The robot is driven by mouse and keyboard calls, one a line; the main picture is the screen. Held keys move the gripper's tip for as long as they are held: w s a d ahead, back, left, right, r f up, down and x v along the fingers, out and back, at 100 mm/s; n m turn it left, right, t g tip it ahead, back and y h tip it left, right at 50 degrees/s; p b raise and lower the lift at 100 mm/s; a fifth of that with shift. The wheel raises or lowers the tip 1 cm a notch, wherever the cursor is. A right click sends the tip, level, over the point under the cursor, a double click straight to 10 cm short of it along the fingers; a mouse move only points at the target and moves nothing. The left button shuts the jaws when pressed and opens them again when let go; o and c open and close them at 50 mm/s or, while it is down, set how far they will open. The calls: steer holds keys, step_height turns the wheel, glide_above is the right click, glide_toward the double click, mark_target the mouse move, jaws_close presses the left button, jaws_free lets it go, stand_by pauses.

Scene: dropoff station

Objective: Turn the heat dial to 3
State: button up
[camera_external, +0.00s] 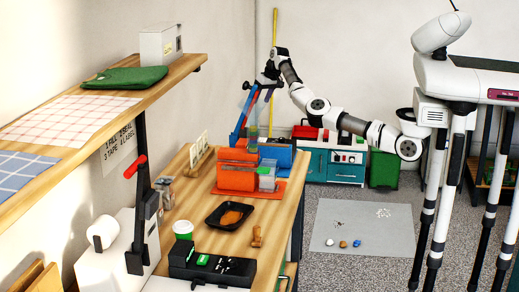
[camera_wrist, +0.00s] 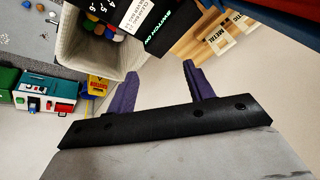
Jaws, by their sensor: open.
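My gripper (camera_external: 268,78) is up at the far end of the bench, well away from that device. In the wrist view its two purple fingers (camera_wrist: 159,72) stand apart with nothing between them.
A white machine (camera_external: 112,258) with a red-handled lever stands at the near left. A pale bin (camera_wrist: 72,50) and wooden rack (camera_wrist: 200,40) show in the wrist view.

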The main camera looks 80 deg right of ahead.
mark_target(282, 140)
steer(key=s+d+f+m+g+y+b, duration=0.15)
steer(key=s+f+g, duration=0.25)
steer(key=s, duration=0.4)
steer(key=f+p, duration=0.1)
steer(key=f, duration=0.5)
steer(key=f+p, duration=0.1)
steer(key=f, duration=0.6)
steer(key=shift+s+d+f+p, duration=0.15)
steer(key=shift+s+d+p, duration=0.05)
steer(key=shift+p, duration=0.15)
steer(key=c, duration=1)
steer(key=shift+o, duration=0.2)
